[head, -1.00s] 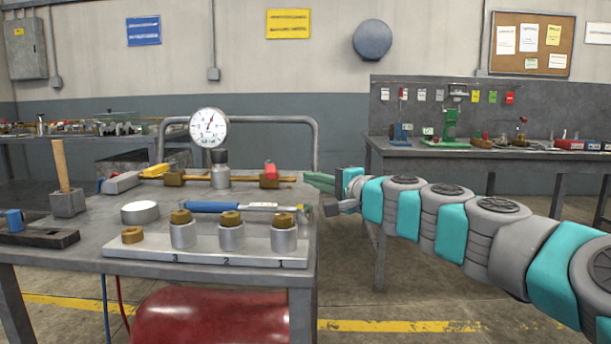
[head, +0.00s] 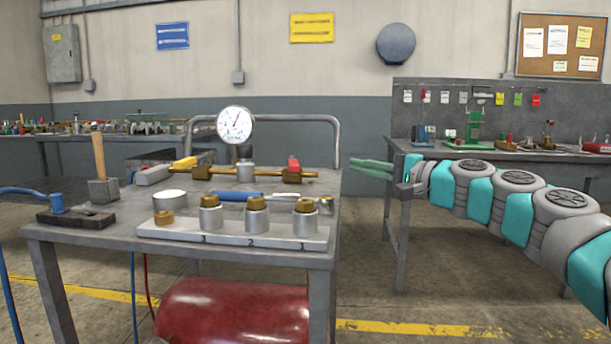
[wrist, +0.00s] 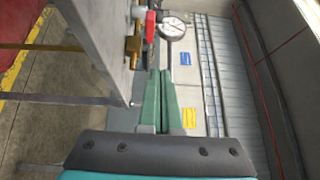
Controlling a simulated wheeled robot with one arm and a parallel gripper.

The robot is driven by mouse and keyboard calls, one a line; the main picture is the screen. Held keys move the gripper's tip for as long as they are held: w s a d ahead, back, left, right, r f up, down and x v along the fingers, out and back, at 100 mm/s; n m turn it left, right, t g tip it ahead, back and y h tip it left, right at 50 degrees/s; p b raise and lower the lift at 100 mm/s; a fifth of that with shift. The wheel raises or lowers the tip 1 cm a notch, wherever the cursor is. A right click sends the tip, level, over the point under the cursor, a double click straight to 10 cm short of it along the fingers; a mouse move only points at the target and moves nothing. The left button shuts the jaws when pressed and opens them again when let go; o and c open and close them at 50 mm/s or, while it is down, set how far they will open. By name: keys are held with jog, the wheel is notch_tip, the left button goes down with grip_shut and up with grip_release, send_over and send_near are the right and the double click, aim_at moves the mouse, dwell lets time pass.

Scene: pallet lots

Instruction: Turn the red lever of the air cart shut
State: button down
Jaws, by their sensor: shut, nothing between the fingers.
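The air cart (head: 50,233) is a grey metal table with a red tank (head: 235,312) beneath it. A brass pipe runs across its back, with a round white gauge (head: 235,124) above it. The red lever (head: 294,164) sits at the pipe's right end; its exact angle is hard to tell. It also shows near the top of the wrist view (wrist: 150,27), beside the gauge. My gripper (head: 355,164) has pale green fingers, shut and empty. It is right of the cart, apart from the lever, with its tips pointing left. Its fingers also show in the wrist view (wrist: 160,75).
A yellow lever (head: 184,163) sits on the pipe's left part. A hammer (head: 103,188), a blue-handled tool (head: 240,196) and a block with metal cylinders (head: 235,237) lie on the cart. A handrail (head: 336,150) rises at its back. Another bench (head: 480,152) stands behind right.

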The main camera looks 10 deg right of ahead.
aim_at(293, 166)
jog(key=shift+n+g, duration=0.3)
jog(key=shift+g, duration=0.1)
jog(key=x, duration=0.3)
jog(key=f+x, duration=0.1)
jog(key=x, duration=0.2)
jog(key=d+b+x, duration=0.1)
jog(key=x, duration=0.2)
jog(key=shift+w+a+f, duration=0.2)
jog(key=shift+w+f, duration=0.1)
jog(key=shift+w, duration=0.4)
jog(key=a, duration=0.2)
jog(key=shift+a+b, duration=0.3)
jog(key=shift+a, duration=0.1)
jog(key=shift+w+a+r, duration=0.1)
jog(key=shift+a, duration=0.4)
jog(key=shift+s+a+m+t+h, duration=0.25)
jog(key=shift+a+m+t+h, duration=0.45)
jog(key=shift+a, duration=0.75)
